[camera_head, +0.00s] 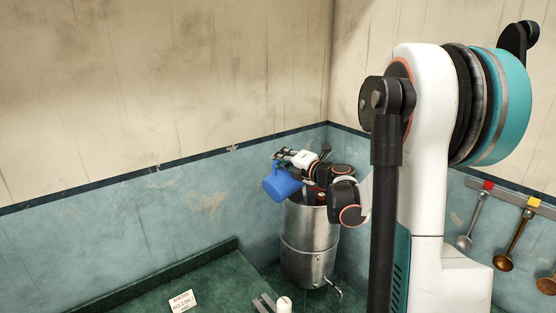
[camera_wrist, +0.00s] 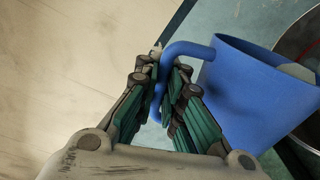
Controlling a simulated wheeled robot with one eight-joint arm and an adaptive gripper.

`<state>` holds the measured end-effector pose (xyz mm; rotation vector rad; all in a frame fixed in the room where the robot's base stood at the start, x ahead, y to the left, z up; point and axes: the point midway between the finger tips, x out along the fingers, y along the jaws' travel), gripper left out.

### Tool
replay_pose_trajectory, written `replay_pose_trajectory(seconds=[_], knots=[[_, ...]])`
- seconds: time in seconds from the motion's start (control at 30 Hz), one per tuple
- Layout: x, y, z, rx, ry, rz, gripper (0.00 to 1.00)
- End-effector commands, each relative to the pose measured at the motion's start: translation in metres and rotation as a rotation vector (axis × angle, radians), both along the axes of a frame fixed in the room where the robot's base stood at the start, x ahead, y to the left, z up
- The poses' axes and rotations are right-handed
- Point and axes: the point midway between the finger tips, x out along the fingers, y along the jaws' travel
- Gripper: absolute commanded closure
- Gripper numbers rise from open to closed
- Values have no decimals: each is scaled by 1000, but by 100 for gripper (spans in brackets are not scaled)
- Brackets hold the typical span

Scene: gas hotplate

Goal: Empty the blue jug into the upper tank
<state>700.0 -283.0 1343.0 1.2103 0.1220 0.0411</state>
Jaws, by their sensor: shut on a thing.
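The blue jug (camera_head: 282,184) hangs tilted at the upper left edge of the steel tank in the head view. My gripper (camera_head: 281,160) is shut on its handle. In the wrist view the handle (camera_wrist: 187,48) passes between the fingers of my gripper (camera_wrist: 162,85), and the jug's body (camera_wrist: 243,95) is to their right. A pale rounded patch shows by the jug's rim; I cannot tell what it is. The upper tank (camera_head: 305,226) is the top section of a two-part steel cylinder. My arm hides part of its mouth. Its rim shows beyond the jug in the wrist view (camera_wrist: 293,32).
A lower steel section (camera_head: 305,268) with a tap (camera_head: 334,287) stands under the upper tank, in the wall corner. A small sign (camera_head: 183,301) is on the green counter (camera_head: 222,273). Ladles (camera_head: 474,225) hang on the right wall. The air left of the jug is clear.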

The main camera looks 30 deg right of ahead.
Motion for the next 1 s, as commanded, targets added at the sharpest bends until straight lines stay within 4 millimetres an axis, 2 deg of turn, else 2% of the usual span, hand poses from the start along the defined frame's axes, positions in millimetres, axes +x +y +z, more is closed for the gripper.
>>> replay_pose_trajectory(seconds=[1.0], knots=[[6, -50, -10, 372, 45, -1, 100]])
